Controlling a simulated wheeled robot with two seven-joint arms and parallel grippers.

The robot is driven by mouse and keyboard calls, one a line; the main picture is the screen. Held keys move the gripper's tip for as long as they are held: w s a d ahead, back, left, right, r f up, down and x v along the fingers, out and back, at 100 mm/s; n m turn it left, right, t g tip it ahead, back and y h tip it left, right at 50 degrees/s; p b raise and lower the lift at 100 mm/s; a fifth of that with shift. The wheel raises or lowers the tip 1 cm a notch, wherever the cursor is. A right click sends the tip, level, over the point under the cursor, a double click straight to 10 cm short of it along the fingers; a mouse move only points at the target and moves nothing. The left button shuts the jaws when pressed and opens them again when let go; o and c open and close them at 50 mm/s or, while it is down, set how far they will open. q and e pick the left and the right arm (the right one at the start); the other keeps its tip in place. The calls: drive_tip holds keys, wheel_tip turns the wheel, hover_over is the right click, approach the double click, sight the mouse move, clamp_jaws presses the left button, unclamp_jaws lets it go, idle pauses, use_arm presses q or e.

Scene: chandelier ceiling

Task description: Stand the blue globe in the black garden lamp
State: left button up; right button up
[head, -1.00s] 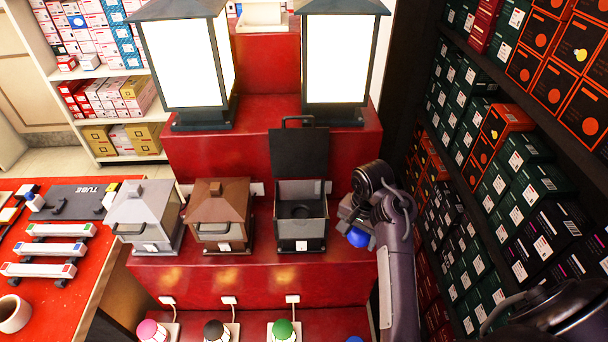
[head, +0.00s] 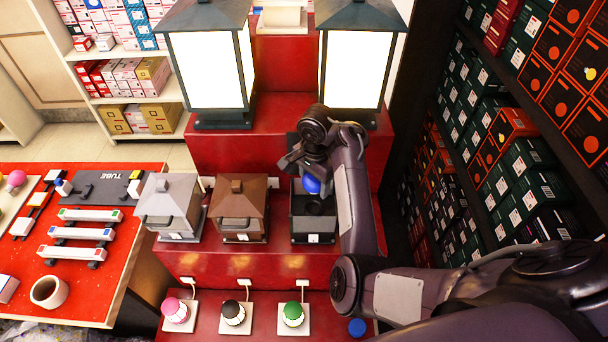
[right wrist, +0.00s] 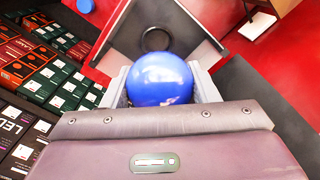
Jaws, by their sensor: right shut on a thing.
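My right gripper (head: 303,170) is shut on the blue globe (head: 311,185) and holds it over the open black garden lamp (head: 313,226). In the right wrist view the globe (right wrist: 160,78) sits between the two grey fingers of the gripper (right wrist: 160,90). Beyond it shows the lamp's open box (right wrist: 192,42) with a dark ring on its floor. The globe looks above the ring and apart from it, though the exact height is hard to tell. My arm hides part of the lamp's back and right side. My left gripper is not in view.
A brown lamp (head: 240,208) and a grey lamp (head: 168,207) stand to the left on the same red step. Two tall lit lanterns (head: 209,70) stand behind, one close by my right arm. Pink, black and green bulbs (head: 292,314) stand on the lower step. Box shelves (head: 530,160) line the right.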

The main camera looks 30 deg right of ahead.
sight(313, 210)
drive_tip(key=shift+a, duration=0.1)
drive_tip(key=shift+s+d+f, duration=0.1)
drive_tip(key=shift+s+f, duration=0.05)
drive_tip(key=shift+f, duration=0.3)
drive_tip(key=shift+s+d+f, duration=0.1)
drive_tip(key=shift+s+f, duration=0.05)
drive_tip(key=shift+f, duration=0.3)
wheel_tip(313, 210, down, 4)
drive_tip(key=shift+w+a+r+b, duration=0.1)
drive_tip(key=shift+w+r+b, duration=0.05)
drive_tip(key=shift+b, duration=0.25)
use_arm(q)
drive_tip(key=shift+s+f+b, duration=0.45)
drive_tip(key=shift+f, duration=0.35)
use_arm(e)
drive_tip(key=shift+f, duration=0.55)
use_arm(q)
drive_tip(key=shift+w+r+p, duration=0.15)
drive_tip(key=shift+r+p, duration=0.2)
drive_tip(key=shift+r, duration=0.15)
use_arm(e)
drive_tip(key=shift+a+f, duration=0.1)
drive_tip(key=shift+f, duration=0.05)
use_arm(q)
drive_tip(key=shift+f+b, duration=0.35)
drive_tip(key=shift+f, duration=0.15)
use_arm(e)
drive_tip(key=shift+f, duration=0.9)
drive_tip(key=o, duration=1.1)
drive_tip(key=shift+c, duration=0.2)
